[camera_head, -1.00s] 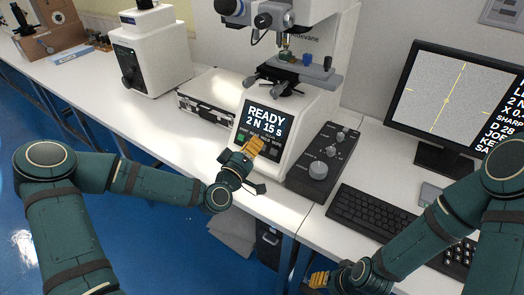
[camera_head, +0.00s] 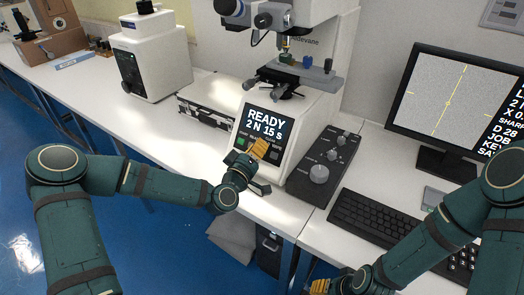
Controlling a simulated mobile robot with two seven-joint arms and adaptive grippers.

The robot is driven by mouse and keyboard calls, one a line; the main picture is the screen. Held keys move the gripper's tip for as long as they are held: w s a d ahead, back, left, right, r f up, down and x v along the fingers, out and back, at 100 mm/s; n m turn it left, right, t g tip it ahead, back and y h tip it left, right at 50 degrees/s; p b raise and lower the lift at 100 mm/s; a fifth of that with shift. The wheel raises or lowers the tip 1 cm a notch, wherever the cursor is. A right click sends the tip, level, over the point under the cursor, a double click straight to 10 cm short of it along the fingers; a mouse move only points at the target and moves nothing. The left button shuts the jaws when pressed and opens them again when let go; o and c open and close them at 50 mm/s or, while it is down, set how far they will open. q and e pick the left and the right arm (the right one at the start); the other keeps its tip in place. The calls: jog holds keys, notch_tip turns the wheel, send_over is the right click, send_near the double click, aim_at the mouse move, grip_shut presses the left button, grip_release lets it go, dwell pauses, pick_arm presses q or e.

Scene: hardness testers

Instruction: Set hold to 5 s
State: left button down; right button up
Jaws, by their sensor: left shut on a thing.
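The hardness tester (camera_head: 318,105) is white, and its dark display (camera_head: 264,124) reads "READY 2 N 15 s". A row of small buttons, a green one (camera_head: 241,141) among them, runs below the text.
A dark control box with knobs (camera_head: 322,172) stands right of the tester. A keyboard (camera_head: 375,222) and a monitor (camera_head: 455,95) are further right. A silver case (camera_head: 207,112) and another white machine (camera_head: 150,60) stand to the left.

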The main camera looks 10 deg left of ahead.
pick_arm(q)
jog(key=shift+w+f, duration=0.1)
dwell(0.8)
jog(key=shift+w+d+f+b, duration=0.15)
jog(key=shift+w+b, duration=0.1)
jog(key=shift+b, duration=0.1)
jog(key=shift+w+d+f, duration=0.1)
jog(key=shift+w+f, duration=0.05)
jog(key=shift+w, duration=0.1)
dwell(0.6)
jog(key=shift+s, duration=0.15)
jog(key=shift+s+a+r, duration=0.25)
jog(key=shift+s+r, duration=0.15)
jog(key=shift+s, duration=0.05)
dwell(0.4)
jog(key=s, duration=0.1)
jog(key=s+a+r+p, duration=0.1)
jog(key=s+r+p, duration=0.1)
jog(key=s, duration=0.1)
jog(key=shift+a+r, duration=0.2)
jog(key=shift+r, duration=0.05)
dwell(0.7)
